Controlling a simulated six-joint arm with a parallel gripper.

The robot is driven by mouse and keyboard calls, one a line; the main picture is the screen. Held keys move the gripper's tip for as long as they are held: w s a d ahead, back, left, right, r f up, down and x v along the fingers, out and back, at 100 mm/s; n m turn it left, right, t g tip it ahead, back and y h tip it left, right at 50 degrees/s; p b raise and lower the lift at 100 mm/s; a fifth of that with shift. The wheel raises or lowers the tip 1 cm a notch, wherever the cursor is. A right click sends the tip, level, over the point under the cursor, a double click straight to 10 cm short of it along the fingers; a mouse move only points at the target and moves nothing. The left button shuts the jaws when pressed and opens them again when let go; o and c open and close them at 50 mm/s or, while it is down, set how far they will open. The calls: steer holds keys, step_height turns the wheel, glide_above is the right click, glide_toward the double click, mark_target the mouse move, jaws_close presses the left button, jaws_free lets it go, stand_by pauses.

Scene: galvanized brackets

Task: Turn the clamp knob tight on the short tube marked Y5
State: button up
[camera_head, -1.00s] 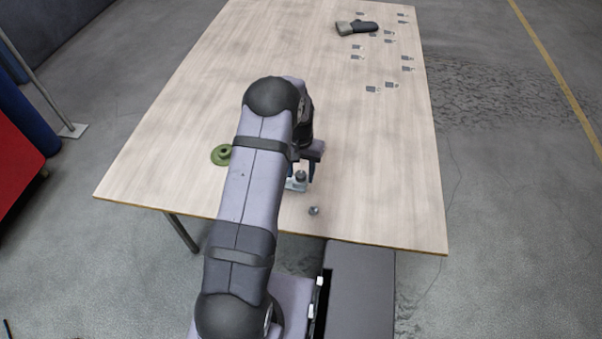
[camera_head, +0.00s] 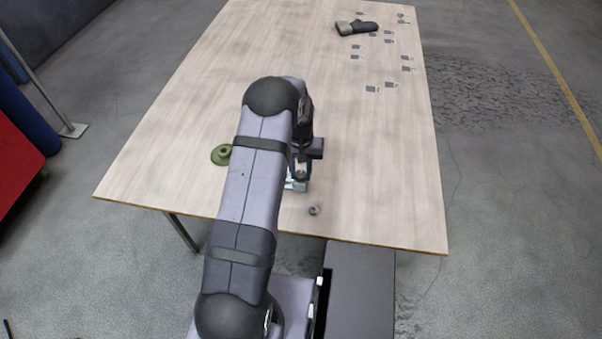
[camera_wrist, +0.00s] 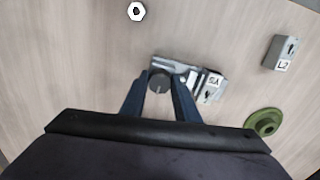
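The clamp (camera_wrist: 172,66) lies in the middle of the wrist view, a grey metal piece with a dark round knob (camera_wrist: 160,83). A white label (camera_wrist: 213,81) on the grey block at its right end looks like Y5, seen turned round. My gripper (camera_wrist: 162,78) has its two blue fingers on either side of the knob, very close to it. I cannot tell whether they press on it. In the head view my gripper (camera_head: 300,170) is over the clamp (camera_head: 296,185), which my arm partly hides.
A grey block marked L2 (camera_wrist: 280,54) and a green flanged piece (camera_wrist: 264,122) lie to the right in the wrist view. A nut (camera_head: 314,211) lies near the table's front edge. A dark glove-like object (camera_head: 357,27) and several small brackets (camera_head: 372,89) lie far back.

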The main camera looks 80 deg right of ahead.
steer(key=m, duration=0.4)
steer(key=shift+m, duration=0.4)
steer(key=m, duration=1.1)
steer(key=shift+m, duration=0.4)
steer(key=o, duration=0.6)
steer(key=shift+m, duration=0.3)
steer(key=shift+o, duration=1.4)
steer(key=shift+r, duration=0.1)
